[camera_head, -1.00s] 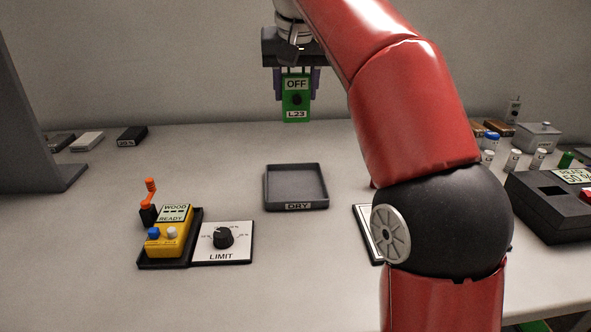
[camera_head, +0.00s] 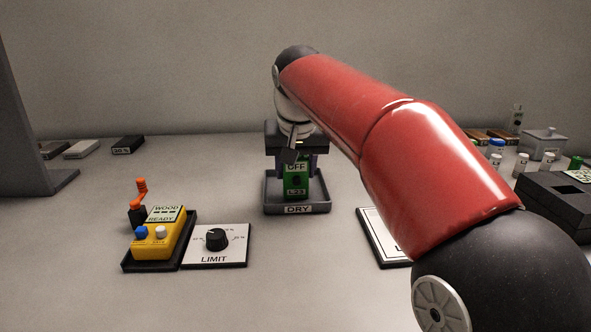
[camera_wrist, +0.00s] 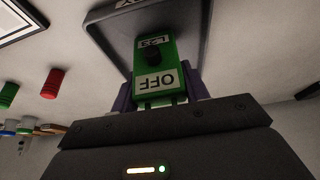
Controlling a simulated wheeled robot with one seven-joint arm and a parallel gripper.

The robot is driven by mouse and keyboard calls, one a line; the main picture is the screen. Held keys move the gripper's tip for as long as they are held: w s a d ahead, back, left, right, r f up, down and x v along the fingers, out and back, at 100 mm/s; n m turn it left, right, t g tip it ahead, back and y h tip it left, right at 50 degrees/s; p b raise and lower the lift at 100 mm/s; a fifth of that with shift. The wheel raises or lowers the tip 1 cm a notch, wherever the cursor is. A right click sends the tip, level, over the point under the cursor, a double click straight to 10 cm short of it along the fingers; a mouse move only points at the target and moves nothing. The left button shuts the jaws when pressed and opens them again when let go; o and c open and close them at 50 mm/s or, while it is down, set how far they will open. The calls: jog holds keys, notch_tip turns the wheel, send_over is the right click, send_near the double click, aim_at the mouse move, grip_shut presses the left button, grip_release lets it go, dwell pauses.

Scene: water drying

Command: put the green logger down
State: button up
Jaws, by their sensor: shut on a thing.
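The green logger (camera_head: 296,181) is upright, with an "OFF" label at its top, an "L23" label below and a dark knob between. My gripper (camera_head: 296,168) is shut on its upper part, with a finger on each side. The logger is low in or just over the grey tray marked "DRY" (camera_head: 297,209); I cannot tell whether it touches the tray floor. In the wrist view the logger (camera_wrist: 158,68) shows between my fingers, with the tray (camera_wrist: 205,35) beyond it.
A yellow wood meter (camera_head: 158,243) in a black holder and a "LIMIT" dial plate (camera_head: 215,246) stand at the left front. A white panel (camera_head: 383,238) lies right of the tray, partly behind my arm. Small bottles and a dark device (camera_head: 560,205) are at the right.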

jog(key=shift+f, duration=0.1)
jog(key=o, duration=1.1)
jog(key=shift+r, duration=0.35)
jog(key=p+v, duration=0.2)
jog(key=v, duration=0.9)
jog(key=shift+s+r+p, duration=0.25)
jog(key=shift+r+p, duration=0.05)
jog(key=shift+p, duration=0.1)
